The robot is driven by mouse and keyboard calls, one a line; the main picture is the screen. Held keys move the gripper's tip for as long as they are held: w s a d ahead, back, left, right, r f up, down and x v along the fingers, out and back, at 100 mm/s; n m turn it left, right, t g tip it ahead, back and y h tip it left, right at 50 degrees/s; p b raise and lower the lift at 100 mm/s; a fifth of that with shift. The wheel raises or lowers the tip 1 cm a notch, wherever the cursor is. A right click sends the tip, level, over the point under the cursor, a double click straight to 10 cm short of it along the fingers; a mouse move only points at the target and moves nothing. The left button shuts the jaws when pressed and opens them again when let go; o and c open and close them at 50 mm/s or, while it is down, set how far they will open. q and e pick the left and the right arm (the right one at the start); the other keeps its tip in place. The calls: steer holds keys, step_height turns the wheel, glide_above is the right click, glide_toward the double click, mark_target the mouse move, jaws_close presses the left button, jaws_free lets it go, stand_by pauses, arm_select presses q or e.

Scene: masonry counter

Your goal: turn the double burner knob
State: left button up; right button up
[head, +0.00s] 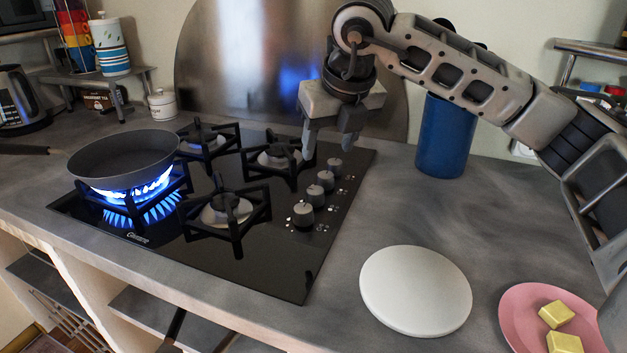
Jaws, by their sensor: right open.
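The black glass gas hob (270,270) is set in the grey counter. A row of several silver-grey knobs runs along its right side; the nearest knob (302,214) and the farthest knob (334,167) are both in plain view. I cannot tell which one is the double burner knob. My right gripper (328,148) points down just above the far end of the row, with its fingers apart and nothing between them. It appears close to the farthest knob, but I cannot tell whether it touches. My left gripper is not in view.
A dark pan (124,160) stands over a lit blue flame at the left front burner. A white round board (416,290) and a pink plate (515,318) with yellow pieces lie at the right. A blue canister (446,137) stands behind. Bare counter lies between canister and board.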

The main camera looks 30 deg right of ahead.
mark_target(315, 190)
steer(key=x, duration=1.2)
steer(key=shift+f+p, duration=0.15)
steer(key=shift+p, duration=0.25)
